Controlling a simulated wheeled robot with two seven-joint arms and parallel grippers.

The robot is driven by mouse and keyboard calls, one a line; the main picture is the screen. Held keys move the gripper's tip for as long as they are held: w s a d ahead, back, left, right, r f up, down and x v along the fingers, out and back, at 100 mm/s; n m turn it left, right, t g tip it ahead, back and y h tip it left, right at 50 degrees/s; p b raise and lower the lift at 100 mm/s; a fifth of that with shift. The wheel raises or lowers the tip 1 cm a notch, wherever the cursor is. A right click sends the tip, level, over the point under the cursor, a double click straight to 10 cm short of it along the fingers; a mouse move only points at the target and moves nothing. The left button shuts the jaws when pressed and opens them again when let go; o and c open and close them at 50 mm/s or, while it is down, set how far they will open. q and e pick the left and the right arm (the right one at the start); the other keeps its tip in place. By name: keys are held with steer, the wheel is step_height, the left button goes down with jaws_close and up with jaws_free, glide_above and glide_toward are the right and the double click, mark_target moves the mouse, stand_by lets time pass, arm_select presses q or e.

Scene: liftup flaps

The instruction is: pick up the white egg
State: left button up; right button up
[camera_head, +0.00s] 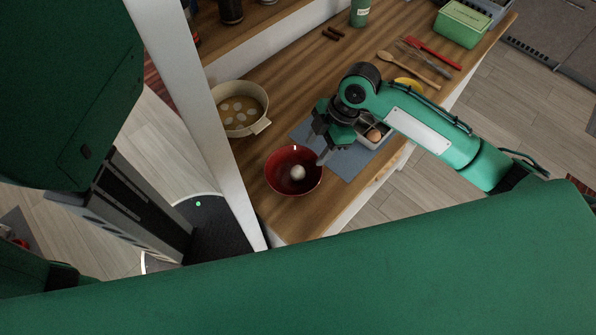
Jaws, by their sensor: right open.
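The white egg (297,172) lies inside a red bowl (273,180) near the left end of the wooden counter. My right arm comes in from the right, and its gripper (317,154) is open at the upper right of the bowl, with its fingers over or beside the rim. The egg is not between the fingers as far as I can see. A brown egg (374,135) sits in a light container (386,142) just right of the gripper, partly hidden by my arm. My left gripper does not show.
A blue-grey mat (347,167) lies under the container. A beige pot (262,127) with pale round pieces stands left. Wooden spoon (405,68), red utensil (430,51), green box (462,24) and green bottle (360,12) lie farther back. A white post (205,130) rises left of the counter.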

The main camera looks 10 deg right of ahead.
mark_target(301, 168)
steer(key=shift+n, duration=0.4)
steer(key=x, duration=0.2)
steer(key=p+x, duration=0.1)
steer(key=x, duration=0.1)
steer(key=w+d+p+x, duration=0.1)
steer(key=x, duration=0.1)
steer(key=shift+w+a+f, duration=0.1)
steer(key=shift+a+f, duration=0.05)
steer(key=shift+f, duration=0.25)
steer(key=shift+a+f+p, duration=0.35)
steer(key=shift+f+p, duration=0.1)
steer(key=shift+p, duration=0.25)
steer(key=p+x, duration=0.2)
steer(key=x, duration=0.2)
steer(key=shift+a+r, duration=0.1)
steer(key=shift+a, duration=0.05)
steer(key=shift+f, duration=0.2)
steer(key=c, duration=0.5)
